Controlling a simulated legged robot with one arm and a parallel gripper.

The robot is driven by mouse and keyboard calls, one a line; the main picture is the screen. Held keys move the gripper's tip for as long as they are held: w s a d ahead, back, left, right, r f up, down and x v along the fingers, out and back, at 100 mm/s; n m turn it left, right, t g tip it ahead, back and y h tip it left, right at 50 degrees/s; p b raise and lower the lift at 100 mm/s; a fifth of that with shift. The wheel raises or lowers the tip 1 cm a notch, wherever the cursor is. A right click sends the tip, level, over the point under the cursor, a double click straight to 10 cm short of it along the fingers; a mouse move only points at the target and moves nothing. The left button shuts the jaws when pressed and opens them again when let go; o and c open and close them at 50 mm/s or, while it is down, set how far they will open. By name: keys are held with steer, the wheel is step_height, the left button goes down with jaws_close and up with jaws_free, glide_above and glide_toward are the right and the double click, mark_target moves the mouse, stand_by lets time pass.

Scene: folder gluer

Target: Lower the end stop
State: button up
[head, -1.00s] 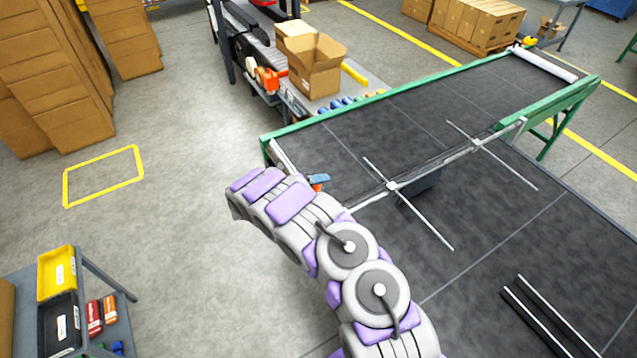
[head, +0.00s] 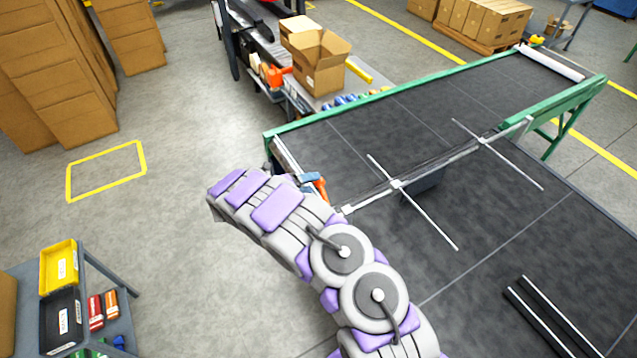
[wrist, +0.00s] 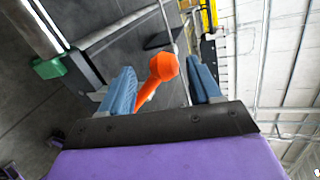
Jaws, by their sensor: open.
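An orange handle (head: 321,188) stands at the near left corner of the dark conveyor belt (head: 400,130). In the wrist view the orange handle (wrist: 163,68), with a faceted end, shows between my two blue fingers. My gripper (wrist: 162,74) is open, with one finger on each side of the handle and a visible gap at the right finger. In the head view my gripper (head: 309,178) is mostly hidden behind my arm; a blue finger shows just left of the handle. I cannot clearly make out the end stop itself or how the handle joins it.
A metal crossbar (head: 397,185) with thin rods spans the belt right of my arm. A green side rail (head: 375,105) edges the belt. An open cardboard box (head: 318,65) stands behind. A cart with a yellow bin (head: 60,265) is at left. The floor between is clear.

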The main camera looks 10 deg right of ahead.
steer(key=b+v, duration=0.1)
steer(key=v, duration=1.1)
steer(key=shift+f, duration=0.2)
steer(key=s+d+r+m+g+y+b, duration=0.1)
steer(key=s+d+r+m+g+b, duration=0.3)
steer(key=d+m, duration=0.45)
steer(key=s+d+r+m+g+y+b, duration=0.1)
steer(key=s+d+r+m+g+b, duration=0.1)
steer(key=s+d+r+m+b, duration=0.45)
steer(key=s+d+f+m+g+y, duration=0.1)
steer(key=s+d+m+g+y, duration=0.1)
steer(key=s+d+m, duration=0.45)
steer(key=s+a+f+m+y+b, duration=0.2)
steer(key=s+m, duration=0.3)
steer(key=s, duration=0.4)
steer(key=s+a+f+m+y+b, duration=0.3)
steer(key=s+m, duration=0.3)
steer(key=s, duration=0.3)
steer(key=s+a+f+m+t+y+b, duration=0.1)
steer(key=s+f+m+y+b, duration=0.3)
steer(key=s, duration=0.5)
steer(key=shift+s+a+m+b, duration=0.3)
steer(key=shift+a+m+b, duration=0.2)
steer(key=shift+a+m, duration=0.45)
steer(key=shift+f, duration=0.15)
